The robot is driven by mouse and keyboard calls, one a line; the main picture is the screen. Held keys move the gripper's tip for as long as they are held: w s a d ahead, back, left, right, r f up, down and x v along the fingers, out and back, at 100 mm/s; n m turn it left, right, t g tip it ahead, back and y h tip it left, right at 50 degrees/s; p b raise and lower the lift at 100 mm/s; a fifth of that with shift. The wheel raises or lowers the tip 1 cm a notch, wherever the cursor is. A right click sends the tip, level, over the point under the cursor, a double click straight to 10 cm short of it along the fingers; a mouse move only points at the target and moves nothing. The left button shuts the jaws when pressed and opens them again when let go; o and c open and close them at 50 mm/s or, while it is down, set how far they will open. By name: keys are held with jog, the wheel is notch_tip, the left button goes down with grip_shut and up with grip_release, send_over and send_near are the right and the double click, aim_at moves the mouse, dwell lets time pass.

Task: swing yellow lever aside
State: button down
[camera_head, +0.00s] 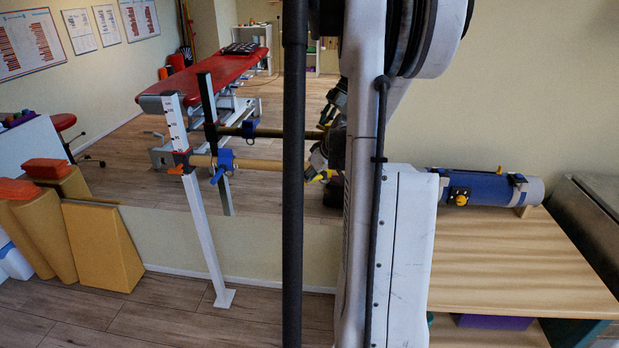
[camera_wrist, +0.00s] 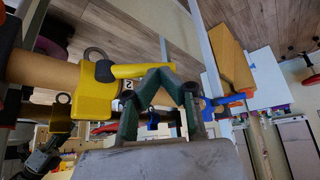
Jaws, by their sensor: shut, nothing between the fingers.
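In the wrist view a yellow clamp (camera_wrist: 95,93) sits around a round wooden bar (camera_wrist: 45,70), and its yellow lever (camera_wrist: 138,71) sticks out to the right. My gripper (camera_wrist: 164,76) is shut and empty, its two dark green fingers meeting in a point at the free end of the lever. I cannot tell whether they touch it. In the head view a bit of yellow (camera_head: 318,177) shows at the right end of the wooden bar (camera_head: 262,165). My arm hides most of the gripper and the lever there.
A blue clamp (camera_head: 222,163) holds the wooden bar near a white upright post (camera_head: 204,235). What looks like a wall mirror behind repeats the bar. Yellow and orange foam blocks (camera_head: 103,245) stand left. A wooden table (camera_head: 490,258) with a blue cylinder (camera_head: 470,187) is right.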

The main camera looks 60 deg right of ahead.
jog(key=shift+s+d, duration=0.1)
jog(key=shift+s, duration=0.05)
jog(key=shift+s+d, duration=0.4)
jog(key=shift+s, duration=0.1)
jog(key=a+p+v, duration=0.1)
jog(key=p+v, duration=0.1)
jog(key=v, duration=1.2)
jog(key=shift+w+a+p, duration=0.3)
jog(key=shift+a, duration=0.1)
jog(key=shift+w+a, duration=0.1)
jog(key=w+a+r+n, duration=0.1)
jog(key=w+a+r, duration=0.3)
jog(key=a, duration=0.8)
jog(key=w+a+r+n+t+p, duration=0.15)
jog(key=w+a, duration=0.45)
jog(key=a, duration=0.6)
jog(key=w+a+r+n, duration=0.2)
jog(key=w+a+r, duration=0.15)
jog(key=a, duration=0.95)
jog(key=s+a, duration=0.4)
jog(key=a, duration=0.4)
jog(key=s+a+f+m, duration=0.1)
jog(key=s+a+f, duration=0.1)
jog(key=s, duration=0.3)
jog(key=s+a+f+m+g+y+b, duration=0.1)
jog(key=s+a+f, duration=0.1)
jog(key=s+f, duration=0.2)
jog(key=shift+s+a+f, duration=0.3)
jog(key=shift+s+a, duration=0.05)
jog(key=shift+s, duration=0.15)
